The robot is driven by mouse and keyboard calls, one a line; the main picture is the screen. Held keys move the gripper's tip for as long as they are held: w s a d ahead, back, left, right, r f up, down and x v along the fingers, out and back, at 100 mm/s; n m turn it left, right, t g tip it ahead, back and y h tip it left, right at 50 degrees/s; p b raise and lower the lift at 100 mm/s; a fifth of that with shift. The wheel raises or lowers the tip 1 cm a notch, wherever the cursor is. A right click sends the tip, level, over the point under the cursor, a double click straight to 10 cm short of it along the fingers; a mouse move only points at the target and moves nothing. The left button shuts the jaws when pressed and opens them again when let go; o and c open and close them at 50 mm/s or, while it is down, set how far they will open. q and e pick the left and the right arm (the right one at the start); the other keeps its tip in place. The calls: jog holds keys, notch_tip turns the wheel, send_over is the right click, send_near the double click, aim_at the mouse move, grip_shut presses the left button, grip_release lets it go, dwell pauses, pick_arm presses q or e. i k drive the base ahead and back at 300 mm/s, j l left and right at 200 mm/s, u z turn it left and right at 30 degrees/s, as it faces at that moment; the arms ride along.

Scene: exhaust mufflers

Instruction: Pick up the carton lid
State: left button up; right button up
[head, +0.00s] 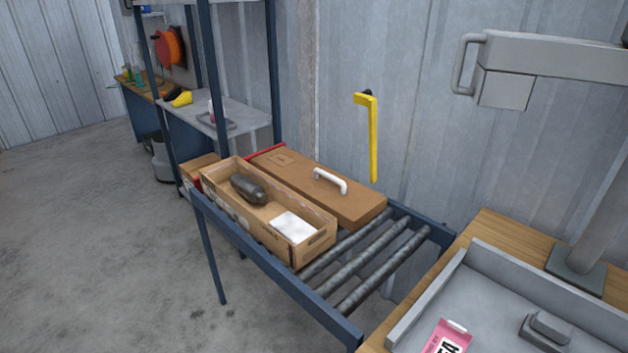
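The carton lid (357,199) is a flat brown rectangle with a white handle (330,180) on top. It lies on the roller conveyor, against the wall side, beside the open carton (318,246). The carton holds a dark grey muffler (249,188) and a white sheet or packet (293,226). Neither of my grippers shows in the head view.
The conveyor has a blue frame (280,284) and bare rollers (384,265) at its near right end. A yellow bar (373,140) stands upright behind the lid. A wooden bench with a grey tray (485,290) and pink label (447,338) is at right. Open floor lies left.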

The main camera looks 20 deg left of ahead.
aim_at(353, 205)
jog(key=z, duration=0.45)
jog(key=j+z, duration=0.3)
jog(key=j, duration=0.15)
jog(key=k+j+z, duration=0.15)
jog(key=j+z, duration=0.2)
jog(key=k+j+z, duration=0.15)
jog(key=j+z, duration=0.15)
jog(key=j, duration=0.2)
jog(key=k+j+z, duration=0.15)
jog(key=j+z, duration=0.2)
